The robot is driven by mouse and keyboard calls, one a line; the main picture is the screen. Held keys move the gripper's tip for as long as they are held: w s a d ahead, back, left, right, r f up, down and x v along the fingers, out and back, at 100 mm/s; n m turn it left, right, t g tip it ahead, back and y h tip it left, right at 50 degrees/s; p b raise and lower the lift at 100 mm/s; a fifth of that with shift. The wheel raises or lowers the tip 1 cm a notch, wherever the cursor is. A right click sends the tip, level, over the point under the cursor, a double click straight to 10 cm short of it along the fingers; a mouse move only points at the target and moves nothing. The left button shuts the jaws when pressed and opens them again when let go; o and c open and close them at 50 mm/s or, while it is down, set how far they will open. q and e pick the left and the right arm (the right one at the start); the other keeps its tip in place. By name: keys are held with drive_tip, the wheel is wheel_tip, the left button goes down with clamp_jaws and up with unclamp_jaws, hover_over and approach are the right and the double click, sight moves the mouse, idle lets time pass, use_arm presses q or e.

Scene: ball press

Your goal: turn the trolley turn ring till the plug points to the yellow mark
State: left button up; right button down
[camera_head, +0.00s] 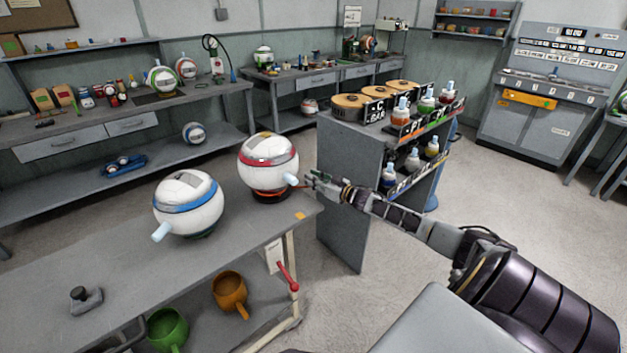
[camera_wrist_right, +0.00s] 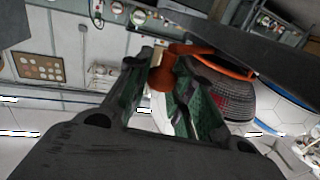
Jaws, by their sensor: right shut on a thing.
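The red-banded white ball (camera_head: 268,162) sits on the turn ring (camera_head: 271,196), a dark base with an orange-red rim, near the trolley's right end. Its pale blue plug (camera_head: 292,181) points right and slightly toward me. The yellow mark (camera_head: 299,216) is on the trolley top, nearer to me than the plug. My right gripper (camera_head: 314,181) is just right of the plug. In the right wrist view its fingers (camera_wrist_right: 167,92) are shut on the ring's orange handle (camera_wrist_right: 162,76), which joins the orange rim (camera_wrist_right: 222,66). My left gripper is not in view.
A blue-banded ball (camera_head: 189,204) stands left on the trolley top (camera_head: 110,262). A grey cabinet (camera_head: 340,200) with bottles stands close behind my right gripper. Green (camera_head: 167,329) and orange (camera_head: 230,292) cups are on the lower shelf.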

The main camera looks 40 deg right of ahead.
drive_tip(key=c, duration=1.3)
unclamp_jaws()
drive_tip(key=shift+s, duration=0.2)
drive_tip(key=shift+v, duration=5.8)
